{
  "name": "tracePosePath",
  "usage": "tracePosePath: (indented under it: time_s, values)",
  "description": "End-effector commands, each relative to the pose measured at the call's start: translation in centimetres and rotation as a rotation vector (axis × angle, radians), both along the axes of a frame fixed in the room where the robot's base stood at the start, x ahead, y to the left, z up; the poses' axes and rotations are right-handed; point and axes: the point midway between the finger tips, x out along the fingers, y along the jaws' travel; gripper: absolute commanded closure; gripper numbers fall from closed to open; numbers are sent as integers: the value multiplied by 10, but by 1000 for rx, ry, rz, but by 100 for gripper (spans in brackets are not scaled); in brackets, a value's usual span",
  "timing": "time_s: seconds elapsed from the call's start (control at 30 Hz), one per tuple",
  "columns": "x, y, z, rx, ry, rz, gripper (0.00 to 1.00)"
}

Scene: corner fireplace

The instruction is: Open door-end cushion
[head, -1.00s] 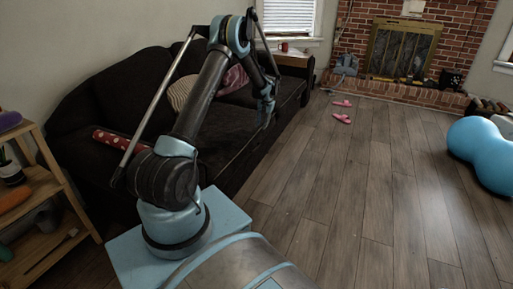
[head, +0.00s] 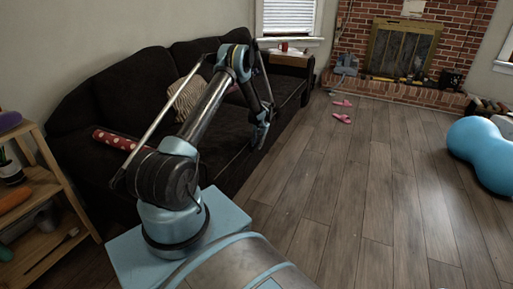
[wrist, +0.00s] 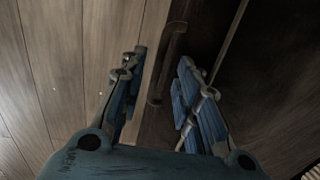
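The dark sofa (head: 110,85) stands along the left wall with dark seat and back cushions. I cannot tell which one is the door-end cushion. My gripper (head: 259,138) is low at the sofa's front edge, partly over the floor. In the wrist view my gripper (wrist: 152,95) is open, its two blue fingers well apart and nothing between their pads. A dark bar handle (wrist: 166,65) on a dark front panel (wrist: 205,30) lies ahead between the fingers. I see no contact with it.
A striped pillow (head: 187,98) and a red dotted roll (head: 113,139) lie on the sofa. Wooden shelves (head: 40,185) stand at left. The middle floor is clear.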

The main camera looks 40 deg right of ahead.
Motion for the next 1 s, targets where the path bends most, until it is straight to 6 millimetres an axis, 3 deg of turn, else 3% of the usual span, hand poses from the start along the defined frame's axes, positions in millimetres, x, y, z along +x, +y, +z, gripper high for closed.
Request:
tracePosePath:
  time_s: [0.2, 0.57, 0.7, 1.0]
  values:
    - [3, 1, -18, 0, 0, 0, 70]
    - [3, 2, -21, 0, 0, 0, 70]
    - [3, 1, -21, 0, 0, 0, 100]
    - [3, 1, -18, -1, 3, -1, 100]
